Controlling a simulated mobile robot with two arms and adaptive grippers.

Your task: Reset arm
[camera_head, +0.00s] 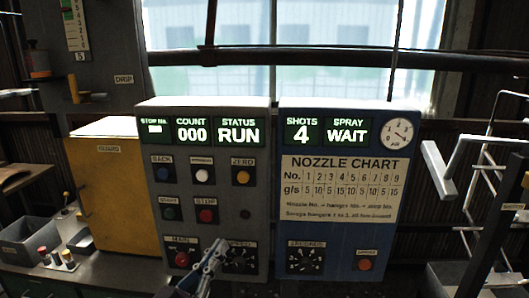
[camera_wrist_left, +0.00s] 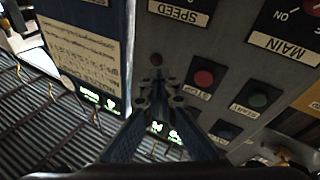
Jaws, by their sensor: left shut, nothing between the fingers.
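My left gripper (camera_head: 217,248) is in front of the lower part of the grey control panel (camera_head: 225,192), between the MAIN switch (camera_head: 182,259) and the SPEED dial (camera_head: 240,260). Its fingers are shut and hold nothing. In the left wrist view, the gripper (camera_wrist_left: 157,88) points toward the panel, which appears upside down. A small dark red lamp or button (camera_wrist_left: 156,59) shows just beyond the fingertips. I cannot tell whether the fingers touch the panel. My right gripper is not in view.
A blue panel (camera_head: 342,240) with a nozzle chart stands right of the grey one. The displays read RUN, 000, 4 and WAIT. A yellow box (camera_head: 108,190) stands left. A grey bin (camera_head: 28,240) and small coloured items (camera_head: 62,257) are on the left bench.

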